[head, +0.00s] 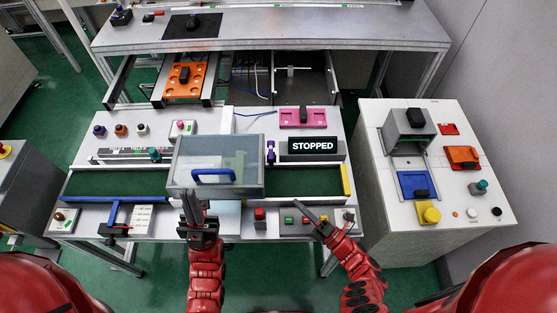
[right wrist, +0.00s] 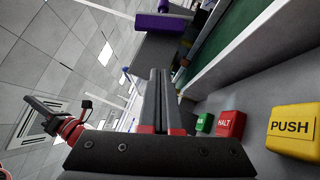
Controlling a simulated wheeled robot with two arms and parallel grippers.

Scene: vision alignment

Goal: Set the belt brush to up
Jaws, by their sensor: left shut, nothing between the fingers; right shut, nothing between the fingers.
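No part is labelled as the belt brush. A purple part (head: 270,152) stands at the belt's back edge, right of the clear cover, and may be it; I cannot tell its setting. A purple block (right wrist: 160,23) shows at the top of the right wrist view. The dark green belt (head: 305,185) runs across the bench. My left gripper (head: 190,207) is shut and empty in front of the cover. My right gripper (head: 302,208) is shut and empty over the front button panel; its closed fingers (right wrist: 161,95) also show in the right wrist view.
The clear cover (head: 218,160) with a blue handle (head: 213,176) hides the belt's middle. A STOPPED sign (head: 312,146) stands behind the belt. A red HALT button (right wrist: 230,124) and yellow PUSH button (right wrist: 293,130) lie near my right fingers. A side cabinet (head: 385,235) stands right.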

